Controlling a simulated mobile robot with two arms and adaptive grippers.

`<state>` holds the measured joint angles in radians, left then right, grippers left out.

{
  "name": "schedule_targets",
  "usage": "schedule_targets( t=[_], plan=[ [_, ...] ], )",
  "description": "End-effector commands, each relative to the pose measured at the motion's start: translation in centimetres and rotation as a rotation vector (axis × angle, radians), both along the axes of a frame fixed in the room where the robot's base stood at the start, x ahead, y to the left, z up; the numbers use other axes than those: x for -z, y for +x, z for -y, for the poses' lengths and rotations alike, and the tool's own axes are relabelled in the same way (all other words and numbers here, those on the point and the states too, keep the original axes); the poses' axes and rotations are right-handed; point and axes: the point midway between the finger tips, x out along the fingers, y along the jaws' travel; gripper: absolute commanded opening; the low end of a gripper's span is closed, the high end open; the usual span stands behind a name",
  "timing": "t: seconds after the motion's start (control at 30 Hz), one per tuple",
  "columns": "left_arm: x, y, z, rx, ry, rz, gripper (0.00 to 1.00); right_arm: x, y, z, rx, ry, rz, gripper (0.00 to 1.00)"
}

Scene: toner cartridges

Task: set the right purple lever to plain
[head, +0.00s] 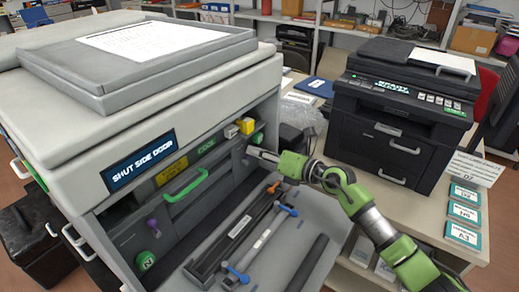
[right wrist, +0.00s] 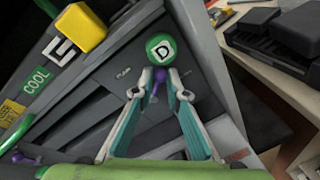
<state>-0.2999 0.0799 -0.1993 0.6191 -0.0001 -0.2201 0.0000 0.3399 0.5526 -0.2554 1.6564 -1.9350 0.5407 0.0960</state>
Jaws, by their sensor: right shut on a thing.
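The right purple lever (right wrist: 157,88) hangs just below a green knob marked D (right wrist: 161,49) in the right wrist view. A PLAIN label (right wrist: 123,73) is to its left on the dark panel; the label to its right is too small to read. My right gripper (right wrist: 158,82) is shut on the lever, one fingertip on each side. The lever's exact setting is hard to tell. In the head view my right gripper (head: 256,153) reaches to the printer's inner panel and hides this lever. Another purple lever (head: 152,224) is at the left, above a green N knob (head: 145,260). My left gripper is out of view.
The big printer (head: 165,95) stands open, its screen (head: 141,162) reading SHUT SIDE DOOR. A yellow block (head: 246,126) projects just above my gripper. Long cartridges (head: 240,228) lie on the grey shelf below. A black printer (head: 398,115) stands on the table to the right.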

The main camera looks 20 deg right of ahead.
Motion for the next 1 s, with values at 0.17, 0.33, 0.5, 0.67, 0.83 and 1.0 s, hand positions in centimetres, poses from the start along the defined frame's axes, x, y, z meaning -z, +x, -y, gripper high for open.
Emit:
schedule_targets(
  t=[0.17, 0.33, 0.5, 0.67, 0.83, 1.0],
  plan=[
    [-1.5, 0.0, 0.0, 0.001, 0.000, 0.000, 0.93, -0.8, -0.4, -0.5, -0.001, -0.134, 0.104, 0.00],
    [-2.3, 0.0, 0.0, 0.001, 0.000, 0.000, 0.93, -1.0, -0.8, -1.0, 0.000, -0.260, 0.204, 0.00],
    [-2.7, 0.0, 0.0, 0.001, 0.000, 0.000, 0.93, -1.1, -1.1, -1.5, 0.000, -0.384, 0.302, 0.00],
    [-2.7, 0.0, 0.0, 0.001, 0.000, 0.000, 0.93, -1.2, -1.5, -1.9, 0.000, -0.488, 0.384, 0.00],
    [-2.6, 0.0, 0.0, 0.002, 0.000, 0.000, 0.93, -1.2, -1.8, -2.3, 0.001, -0.578, 0.455, 0.00],
    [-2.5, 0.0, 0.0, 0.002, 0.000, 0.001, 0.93, -1.1, -2.0, -2.5, 0.001, -0.643, 0.503, 0.00]
  ],
)
